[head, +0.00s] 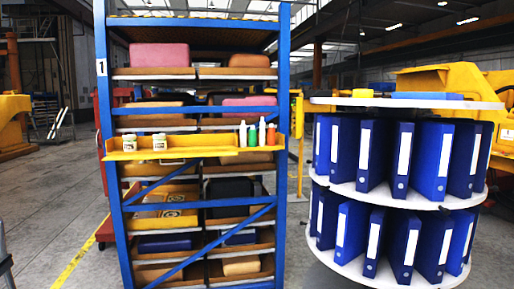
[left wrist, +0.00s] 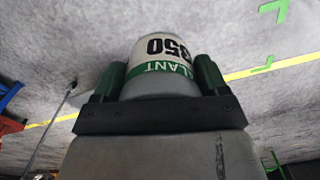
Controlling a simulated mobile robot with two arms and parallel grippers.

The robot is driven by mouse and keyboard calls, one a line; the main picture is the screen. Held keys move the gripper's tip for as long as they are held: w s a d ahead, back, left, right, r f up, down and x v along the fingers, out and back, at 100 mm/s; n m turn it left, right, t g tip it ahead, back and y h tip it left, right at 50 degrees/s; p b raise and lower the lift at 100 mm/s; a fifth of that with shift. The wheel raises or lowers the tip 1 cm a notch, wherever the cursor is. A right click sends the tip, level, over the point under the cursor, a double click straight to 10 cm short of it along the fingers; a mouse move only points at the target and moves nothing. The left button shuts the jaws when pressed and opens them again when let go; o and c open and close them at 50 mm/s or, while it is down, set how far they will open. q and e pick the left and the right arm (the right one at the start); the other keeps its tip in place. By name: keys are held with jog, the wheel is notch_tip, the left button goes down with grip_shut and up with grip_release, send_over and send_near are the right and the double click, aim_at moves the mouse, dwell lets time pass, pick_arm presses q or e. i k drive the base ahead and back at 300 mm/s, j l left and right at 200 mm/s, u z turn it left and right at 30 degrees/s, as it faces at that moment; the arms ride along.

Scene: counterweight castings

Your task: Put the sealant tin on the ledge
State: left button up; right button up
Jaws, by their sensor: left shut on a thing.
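My left gripper (left wrist: 160,80) is shut on the sealant tin (left wrist: 158,50) in the left wrist view. The tin is white and grey with a green band, and part of its lettering shows. Its two green-black fingers press on either side of it, and the floor lies behind it. Neither this gripper nor the held tin can be made out in the head view. The yellow ledge (head: 200,152) runs across the front of the blue rack in the head view. My right gripper is not in view.
Two whitish tins with green labels, one left (head: 130,142) and one right (head: 159,142), stand on the ledge's left part. Several small bottles (head: 262,131) stand at its right. The ledge between is clear. A round white shelf stand (head: 410,192) with blue binders stands right.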

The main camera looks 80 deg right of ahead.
aim_at(199, 138)
jog(key=i+l+z, duration=0.1)
jog(key=z, duration=0.3)
jog(key=i+l+z, duration=0.15)
jog(key=z, duration=0.25)
jog(key=i+l+z, duration=0.1)
jog(key=z, duration=0.35)
jog(key=i+l+z, duration=0.1)
jog(key=z, duration=0.3)
jog(key=i+z, duration=0.2)
jog(key=z, duration=0.2)
jog(key=i+l+z, duration=0.3)
jog(key=i, duration=0.2)
jog(key=i+z, duration=0.3)
jog(key=i, duration=0.25)
